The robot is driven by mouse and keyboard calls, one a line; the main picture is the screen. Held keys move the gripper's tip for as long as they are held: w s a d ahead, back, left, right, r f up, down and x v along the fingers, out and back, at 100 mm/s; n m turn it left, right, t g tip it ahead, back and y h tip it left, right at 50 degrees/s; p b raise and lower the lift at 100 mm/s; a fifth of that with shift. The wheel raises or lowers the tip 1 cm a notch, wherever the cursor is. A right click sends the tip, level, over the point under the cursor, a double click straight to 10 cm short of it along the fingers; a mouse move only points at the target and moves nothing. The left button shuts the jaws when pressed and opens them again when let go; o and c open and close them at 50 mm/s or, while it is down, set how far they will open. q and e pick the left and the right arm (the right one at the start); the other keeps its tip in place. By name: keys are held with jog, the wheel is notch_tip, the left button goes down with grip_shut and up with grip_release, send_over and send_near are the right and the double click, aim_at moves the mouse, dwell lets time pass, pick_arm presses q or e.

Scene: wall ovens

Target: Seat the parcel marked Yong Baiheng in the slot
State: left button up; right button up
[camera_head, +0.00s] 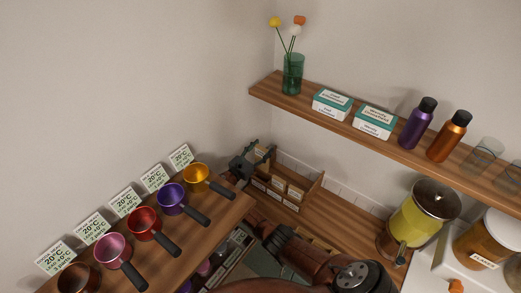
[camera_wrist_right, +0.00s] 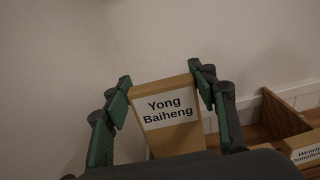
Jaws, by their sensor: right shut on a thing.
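The parcel marked Yong Baiheng is a tan box with a white label (camera_wrist_right: 167,110), readable in the right wrist view. My right gripper (camera_wrist_right: 166,85) is shut on it, with green-black fingers on its left and right sides. In the head view the right gripper (camera_head: 258,156) holds the parcel (camera_head: 262,152) near the wall corner, by the far left end of a wooden rack (camera_head: 313,192). The rack holds several labelled parcels (camera_head: 278,184). The slot cannot be clearly made out. My left gripper is not in view.
A shelf (camera_head: 266,91) with a vase, boxes and bottles is above right. A ledge with coloured pans (camera_head: 172,197) is at left, close to the gripper. A yellow-filled pot (camera_head: 424,212) stands right. In the wrist view, the rack wall (camera_wrist_right: 272,112) is right of the parcel.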

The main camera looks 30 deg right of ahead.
aim_at(261, 158)
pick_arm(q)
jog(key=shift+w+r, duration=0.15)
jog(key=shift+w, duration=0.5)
pick_arm(e)
jog(key=shift+r, duration=0.15)
notch_tip(261, 158, down, 3)
jog(key=shift+f+b, duration=0.1)
jog(key=shift+b, duration=1.15)
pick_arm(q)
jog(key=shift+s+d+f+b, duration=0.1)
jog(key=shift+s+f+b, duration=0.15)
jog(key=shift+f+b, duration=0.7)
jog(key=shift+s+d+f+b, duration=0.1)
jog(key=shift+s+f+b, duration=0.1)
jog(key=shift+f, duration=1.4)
pick_arm(e)
jog(key=shift+f, duration=1.4)
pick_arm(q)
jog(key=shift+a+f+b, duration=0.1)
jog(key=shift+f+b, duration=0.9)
pick_arm(e)
jog(key=shift+f, duration=1.35)
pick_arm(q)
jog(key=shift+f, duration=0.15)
pick_arm(e)
jog(key=shift+s+f, duration=0.1)
jog(key=shift+f, duration=0.1)
